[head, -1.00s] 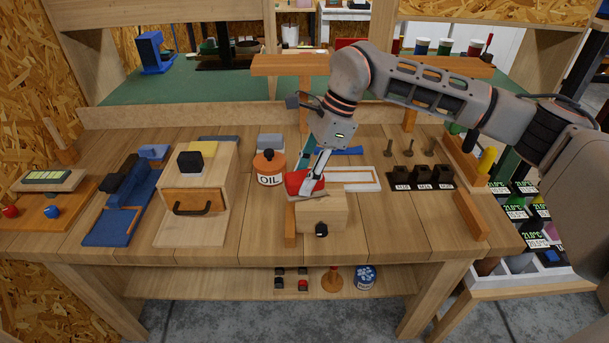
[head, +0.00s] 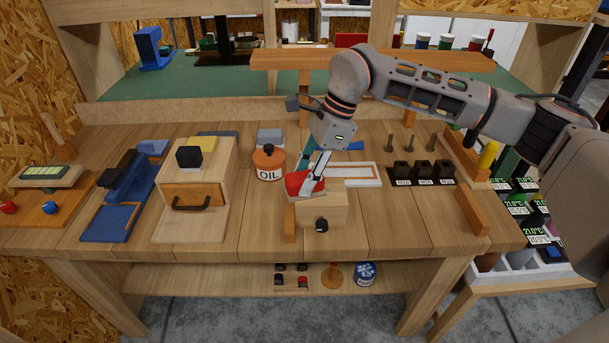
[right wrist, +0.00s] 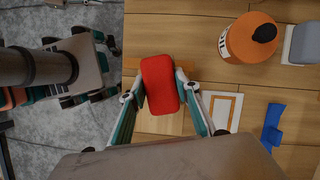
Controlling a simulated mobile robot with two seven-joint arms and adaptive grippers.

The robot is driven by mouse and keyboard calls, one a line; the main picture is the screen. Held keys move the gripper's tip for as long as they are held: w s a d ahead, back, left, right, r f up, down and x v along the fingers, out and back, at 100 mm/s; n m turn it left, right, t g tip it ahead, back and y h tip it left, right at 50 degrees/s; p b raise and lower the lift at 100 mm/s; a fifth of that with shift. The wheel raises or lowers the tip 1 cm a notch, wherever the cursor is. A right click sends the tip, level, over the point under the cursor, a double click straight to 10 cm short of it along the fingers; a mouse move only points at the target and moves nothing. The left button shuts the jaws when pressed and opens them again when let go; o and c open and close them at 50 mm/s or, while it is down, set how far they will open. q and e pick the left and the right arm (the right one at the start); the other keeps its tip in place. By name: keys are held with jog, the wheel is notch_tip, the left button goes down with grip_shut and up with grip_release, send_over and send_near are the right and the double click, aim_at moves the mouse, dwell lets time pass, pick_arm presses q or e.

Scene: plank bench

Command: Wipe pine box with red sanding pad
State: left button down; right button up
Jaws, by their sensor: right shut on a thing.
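The pine box (head: 335,211), a small pale block with a black knob on its front, sits near the bench's front edge, right of centre. The red sanding pad (head: 299,184) is over the box's back left part in the head view. My right gripper (head: 308,186) is shut on the pad from above. In the right wrist view the red pad (right wrist: 160,82) lies between the fingers and covers much of the box (right wrist: 162,122). Contact between pad and box cannot be made out. My left gripper (right wrist: 104,68) seems to show off the front edge in the wrist view; its jaw state is unclear.
An orange OIL bottle (head: 269,164) stands just left of the pad. A white wood-lined frame (head: 362,173) lies behind the box. A larger wooden box with a drawer (head: 205,215) stands left. Black holders (head: 424,175) stand right. Bare planks (head: 395,220) lie right of the box.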

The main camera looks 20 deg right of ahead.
aim_at(323, 175)
jog(key=shift+s+d+r+p, duration=0.1)
jog(key=shift+s+d+p, duration=0.2)
jog(key=shift+d, duration=0.6)
jog(key=shift+s+d+r+p, duration=0.1)
jog(key=shift+s+d+p, duration=0.15)
jog(key=shift+d, duration=0.6)
jog(key=shift+s+d+f+p, duration=0.15)
jog(key=shift+s+d+p, duration=0.1)
jog(key=shift+d, duration=0.65)
jog(key=shift+s+d+f+p, duration=0.1)
jog(key=shift+s+d+p, duration=0.1)
jog(key=shift+d, duration=0.7)
jog(key=shift+f, duration=0.1)
jog(key=shift+w+a, duration=0.2)
jog(key=shift+a, duration=0.7)
jog(key=shift+w+a, duration=0.2)
jog(key=shift+a, duration=0.65)
jog(key=shift+w+a+r+p, duration=0.1)
jog(key=shift+w+a, duration=0.1)
jog(key=shift+a, duration=0.4)
jog(key=shift+w+a+r+p, duration=0.1)
jog(key=shift+w+a, duration=0.15)
jog(key=shift+a, duration=0.4)
jog(key=shift+w+a+p, duration=0.1)
jog(key=shift+w+a, duration=0.1)
jog(key=shift+a, duration=0.4)
